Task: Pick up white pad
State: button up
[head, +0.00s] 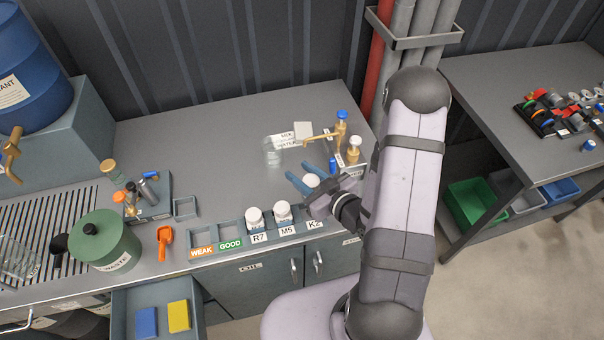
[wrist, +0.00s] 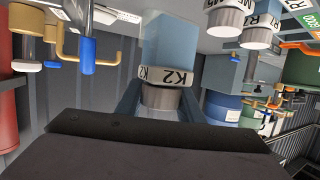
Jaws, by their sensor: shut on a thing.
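My gripper (head: 314,177) is over the right part of the bench, its blue fingers on either side of a white-topped jar (head: 312,181). In the wrist view it is shut on this jar, which has a ribbed grey-looking cap (wrist: 168,99) and a white K2 band (wrist: 166,76). A small pale square (head: 304,128) lies near the back of the bench, apart from my gripper; it may be the white pad, but I cannot tell. A blue pad (head: 146,322) and a yellow pad (head: 179,316) lie in the open drawer.
Two white jars (head: 254,217) (head: 283,211) stand in the front rack (head: 230,230). A clear beaker (head: 272,152) and brass fittings with blue caps (head: 341,127) stand behind my gripper. A green waste pot (head: 105,242) is at left. The bench middle is clear.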

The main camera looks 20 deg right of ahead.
jog(key=shift+r, duration=0.2)
notch_tip(320, 180, down, 6)
jog(key=b, duration=0.4)
jog(key=shift+r, duration=0.1)
jog(key=shift+f, duration=0.25)
jog(key=shift+f+p, duration=0.1)
jog(key=shift+p, duration=0.2)
jog(key=shift+f+p, duration=0.3)
jog(key=shift+f, duration=1.5)
